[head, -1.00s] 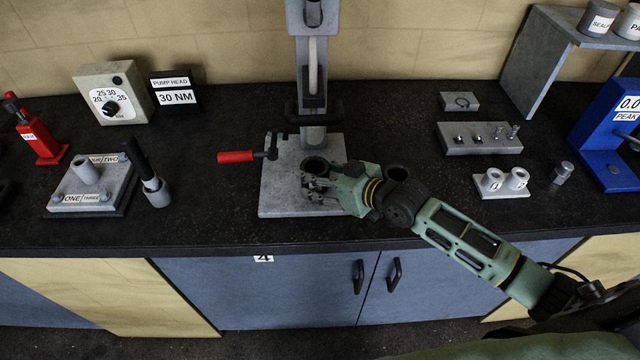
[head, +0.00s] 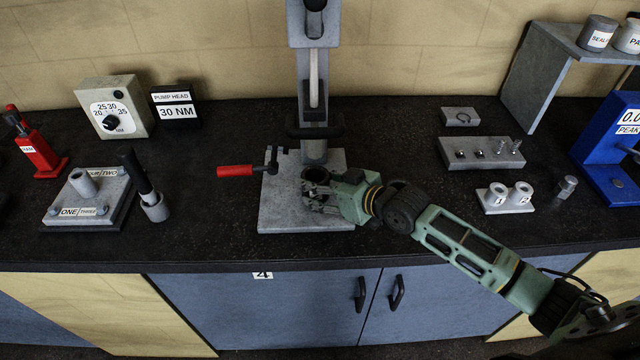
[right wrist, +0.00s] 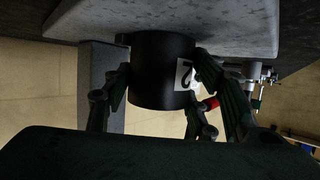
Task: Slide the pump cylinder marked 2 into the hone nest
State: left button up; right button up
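The pump cylinder (head: 315,174) is a dark, hollow cylinder over the grey base plate (head: 285,222) of the column stand, its open end up in the head view. In the right wrist view, the cylinder (right wrist: 160,75) carries a white label that reads 2. My right gripper (head: 316,192) has its fingers on both sides of the cylinder and appears shut on it; the gripper also shows in the right wrist view (right wrist: 165,95). The cylinder's end is close to the plate, and I cannot tell whether it touches. The hone nest is not clearly visible. My left gripper is not in view.
A red-handled clamp (head: 237,171) sits left of the cylinder. The stand's column (head: 313,150) rises behind it. A plate marked ONE/THREE (head: 88,198) lies left.

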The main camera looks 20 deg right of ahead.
jog(key=o, duration=0.5)
jog(key=shift+r, duration=0.15)
jog(key=shift+o, duration=0.2)
jog(key=shift+s+f, duration=0.1)
jog(key=shift+f, duration=0.2)
jog(key=v, duration=1.1)
jog(key=shift+d+r, duration=0.1)
jog(key=shift+d, duration=0.05)
jog(key=shift+s+d+r, duration=0.15)
jog(key=shift+s+r, duration=0.1)
jog(key=shift+s, duration=0.05)
